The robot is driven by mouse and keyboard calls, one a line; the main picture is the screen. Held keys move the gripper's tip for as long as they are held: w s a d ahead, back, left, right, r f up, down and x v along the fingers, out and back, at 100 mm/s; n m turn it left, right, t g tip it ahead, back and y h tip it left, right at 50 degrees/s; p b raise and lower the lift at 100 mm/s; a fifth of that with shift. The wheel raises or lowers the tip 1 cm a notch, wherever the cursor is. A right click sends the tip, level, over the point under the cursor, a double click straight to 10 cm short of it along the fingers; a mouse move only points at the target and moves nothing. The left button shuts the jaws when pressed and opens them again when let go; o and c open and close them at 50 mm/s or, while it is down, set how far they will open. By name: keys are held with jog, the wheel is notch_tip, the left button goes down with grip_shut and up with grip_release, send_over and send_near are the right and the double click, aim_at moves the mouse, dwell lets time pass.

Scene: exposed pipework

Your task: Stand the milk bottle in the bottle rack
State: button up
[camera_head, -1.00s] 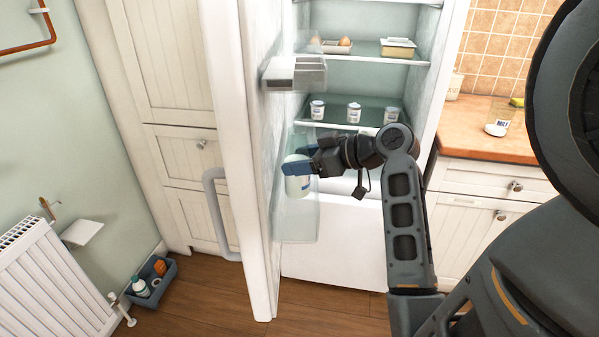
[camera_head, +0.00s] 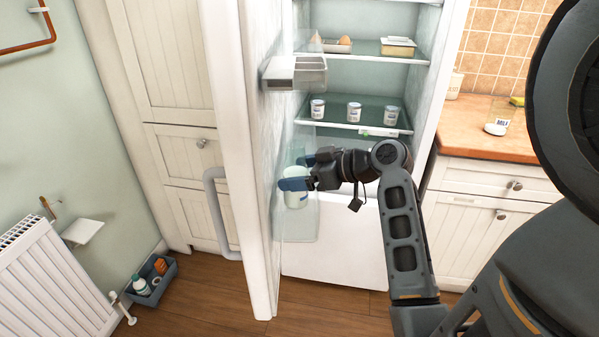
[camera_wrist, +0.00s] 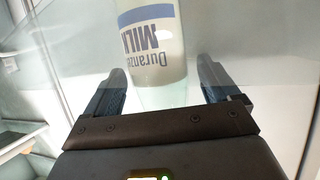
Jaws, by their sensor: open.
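The milk bottle (camera_head: 297,198) is white with a blue band and stands inside the clear bottle rack (camera_head: 302,229) on the inner side of the open fridge door. In the wrist view my gripper (camera_wrist: 165,85) shows gaps between the fingers and the bottle. The bottle's base is seen only through the clear rack wall, so its contact with the rack floor is unclear.
A smaller door shelf (camera_head: 295,73) is above the rack. Fridge shelves hold several white pots (camera_head: 354,112), an egg tray (camera_head: 337,46) and a butter dish (camera_head: 397,47). A wooden counter (camera_head: 500,140) is at right. A caddy (camera_head: 152,283) sits on the floor at left.

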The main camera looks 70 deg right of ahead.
jog(key=shift+r, duration=0.2)
jog(key=shift+s, duration=0.35)
jog(key=v, duration=1.1)
jog(key=shift+s+b, duration=0.2)
jog(key=shift+b, duration=0.15)
